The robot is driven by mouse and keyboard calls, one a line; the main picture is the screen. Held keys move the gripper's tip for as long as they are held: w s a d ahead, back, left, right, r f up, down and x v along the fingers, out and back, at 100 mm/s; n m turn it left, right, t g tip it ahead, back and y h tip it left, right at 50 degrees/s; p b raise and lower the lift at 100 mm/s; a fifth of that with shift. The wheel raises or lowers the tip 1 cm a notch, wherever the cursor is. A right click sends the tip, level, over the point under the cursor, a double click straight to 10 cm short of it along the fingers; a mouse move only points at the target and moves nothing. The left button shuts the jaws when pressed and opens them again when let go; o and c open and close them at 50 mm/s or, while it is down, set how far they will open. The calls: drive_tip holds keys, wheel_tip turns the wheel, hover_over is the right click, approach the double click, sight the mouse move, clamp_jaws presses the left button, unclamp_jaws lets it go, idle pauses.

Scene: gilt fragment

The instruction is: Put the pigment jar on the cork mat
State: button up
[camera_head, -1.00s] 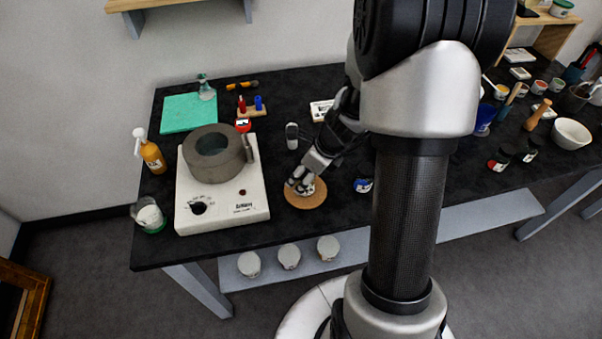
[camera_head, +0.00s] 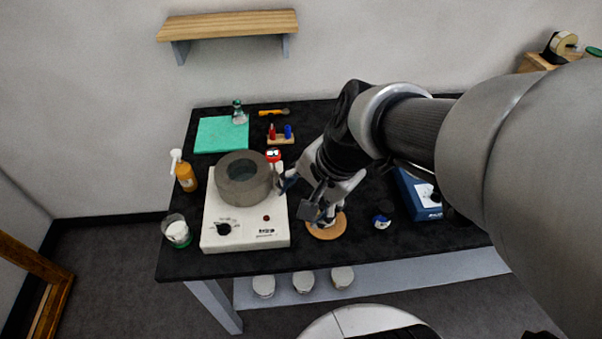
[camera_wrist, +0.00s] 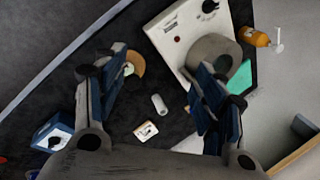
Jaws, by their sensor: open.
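The round cork mat (camera_head: 322,232) lies on the black bench right of the white hotplate; it also shows in the wrist view (camera_wrist: 137,62). A small pale object (camera_wrist: 128,69) is on the mat, mostly hidden behind a finger; I cannot tell whether it is the pigment jar.
The hotplate (camera_head: 222,240) carries a thick grey ring-shaped vessel (camera_head: 243,180). An amber bottle (camera_head: 186,177) and a glass beaker (camera_head: 176,232) stand left of it. A blue box (camera_head: 412,197) is to the right. A white cylinder (camera_wrist: 160,104) stands near the mat.

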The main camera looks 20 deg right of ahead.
drive_tip(key=s+a+r+n+h, duration=0.1)
drive_tip(key=s+r+n, duration=0.3)
drive_tip(key=s+n, duration=0.5)
drive_tip(key=shift+s+a+r+n+t+h, duration=0.3)
drive_tip(key=shift+r+n+t+h, duration=0.1)
drive_tip(key=shift+n, duration=1.3)
drive_tip(key=shift+d, duration=0.1)
drive_tip(key=shift+c, duration=0.6)
